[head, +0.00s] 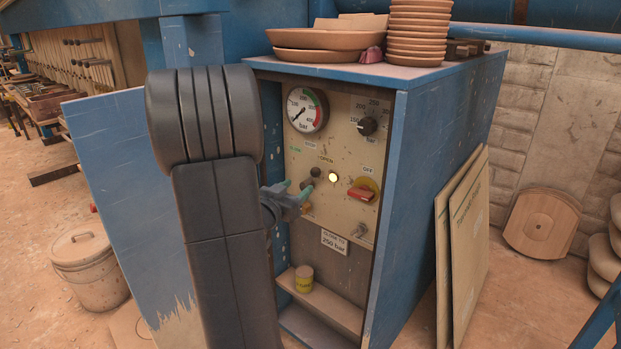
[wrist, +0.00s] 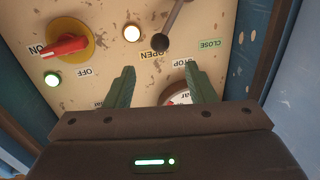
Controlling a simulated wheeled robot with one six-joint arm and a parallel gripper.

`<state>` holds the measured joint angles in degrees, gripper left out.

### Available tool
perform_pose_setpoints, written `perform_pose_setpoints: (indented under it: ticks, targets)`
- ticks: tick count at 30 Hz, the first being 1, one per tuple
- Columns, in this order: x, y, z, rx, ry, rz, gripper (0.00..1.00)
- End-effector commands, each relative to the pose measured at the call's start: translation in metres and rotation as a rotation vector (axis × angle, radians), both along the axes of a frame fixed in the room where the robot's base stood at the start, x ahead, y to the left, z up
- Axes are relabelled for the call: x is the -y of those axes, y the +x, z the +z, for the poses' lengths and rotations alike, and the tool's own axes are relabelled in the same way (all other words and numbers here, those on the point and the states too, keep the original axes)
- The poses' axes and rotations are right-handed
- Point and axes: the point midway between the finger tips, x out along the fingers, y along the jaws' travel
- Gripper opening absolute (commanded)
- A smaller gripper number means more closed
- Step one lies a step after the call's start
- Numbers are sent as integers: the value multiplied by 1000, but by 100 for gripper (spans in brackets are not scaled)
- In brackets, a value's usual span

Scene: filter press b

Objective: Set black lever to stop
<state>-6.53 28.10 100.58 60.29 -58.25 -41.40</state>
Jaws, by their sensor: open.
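The black lever shows in the wrist view as a grey rod with a round black knob (wrist: 161,42). Its knob lies by the OPEN label (wrist: 155,54), with the STOP label (wrist: 180,63) and green CLOSE label (wrist: 210,44) to the right. In the head view the knob (head: 316,172) sits just below OPEN. My gripper (wrist: 159,69) is open and empty, its green fingers pointing at the panel. The knob shows beyond the fingertips, between their lines, apart in the picture. In the head view my gripper (head: 294,190) is just below and left of the knob.
A red rotary switch (head: 361,194) and a lit lamp (head: 333,177) are right of the lever. A pressure gauge (head: 307,110) and a black dial (head: 367,126) are above. The open blue door (head: 120,190) stands left. A yellow can (head: 304,279) is on the shelf below.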

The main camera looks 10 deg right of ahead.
Motion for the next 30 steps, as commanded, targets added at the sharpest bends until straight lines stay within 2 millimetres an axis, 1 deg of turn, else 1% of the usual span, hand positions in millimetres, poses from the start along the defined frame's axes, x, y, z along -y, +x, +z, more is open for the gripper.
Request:
perform_pose_setpoints:
  ticks: [1,6,12,18,26,30]
  targets:
    - [9,8,-2,1,-1,-4,50]
    - [32,36,-2,1,1,-2,50]
    - [51,58,-1,0,-1,0,50]
    - [59,67,0,-1,-1,1,50]
    - [59,68,0,-1,-1,2,50]
    - [59,68,0,-1,-1,2,22]
